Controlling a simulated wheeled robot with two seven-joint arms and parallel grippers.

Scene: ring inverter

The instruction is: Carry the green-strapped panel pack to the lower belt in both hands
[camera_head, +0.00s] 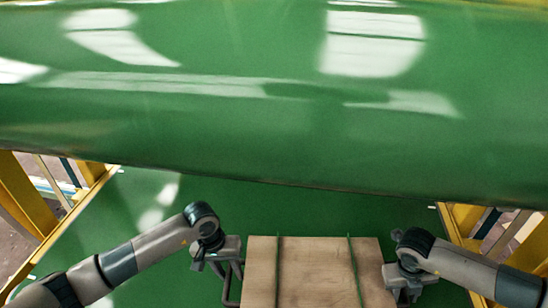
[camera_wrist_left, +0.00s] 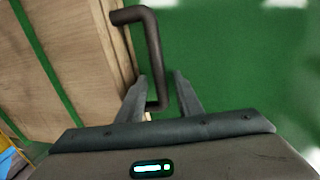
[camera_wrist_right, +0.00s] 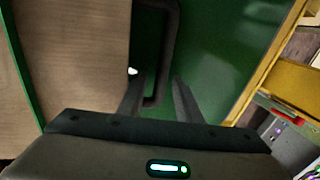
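The panel pack (camera_head: 312,268) is a pale wooden stack with two green straps (camera_head: 354,268), at the bottom middle of the head view. It has a dark bar handle on each side. My left gripper (camera_head: 228,262) is at its left side; in the left wrist view its open fingers (camera_wrist_left: 162,92) straddle the end of the left handle (camera_wrist_left: 152,48), with a gap beside the bar. My right gripper (camera_head: 396,284) is at its right side; in the right wrist view its open fingers (camera_wrist_right: 158,92) straddle the right handle (camera_wrist_right: 170,45). The lower green belt (camera_head: 300,205) spreads beneath and behind the pack.
A large glossy green upper belt (camera_head: 250,120) spans the top of the head view, overhanging the lower one. Yellow frame posts stand at the left (camera_head: 25,200) and right (camera_head: 465,218). A yellow rail (camera_wrist_right: 270,75) runs right of the pack in the right wrist view.

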